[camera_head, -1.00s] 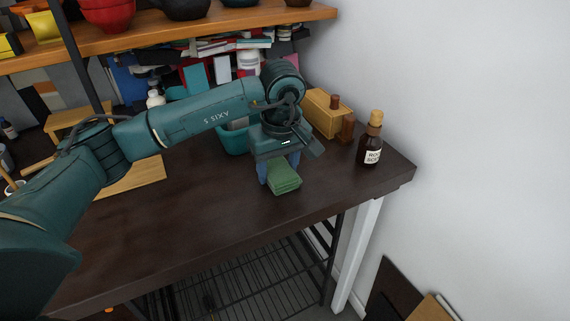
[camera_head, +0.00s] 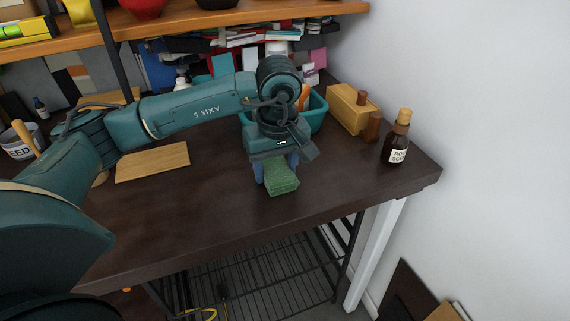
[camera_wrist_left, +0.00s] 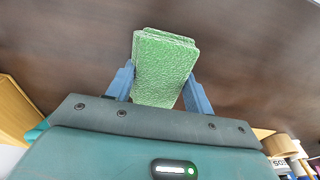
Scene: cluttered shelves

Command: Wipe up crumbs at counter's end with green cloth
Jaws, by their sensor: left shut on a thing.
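My left gripper (camera_head: 276,176) is shut on a folded green cloth (camera_head: 283,183), at the front middle of the dark wooden counter (camera_head: 215,205). In the left wrist view the green cloth (camera_wrist_left: 163,68) sits between the two blue fingers of the left gripper (camera_wrist_left: 160,85). The cloth is close over the counter; I cannot tell whether it touches. I cannot make out any crumbs on the counter. The counter's right end (camera_head: 425,176) is to the right of the gripper. My right gripper is not in view.
A brown bottle (camera_head: 396,143) stands near the counter's right end. A wooden block (camera_head: 349,108) and a teal bin (camera_head: 318,112) stand at the back. A wooden board (camera_head: 152,162) lies left of the gripper. A wall is at the right. The front counter strip is clear.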

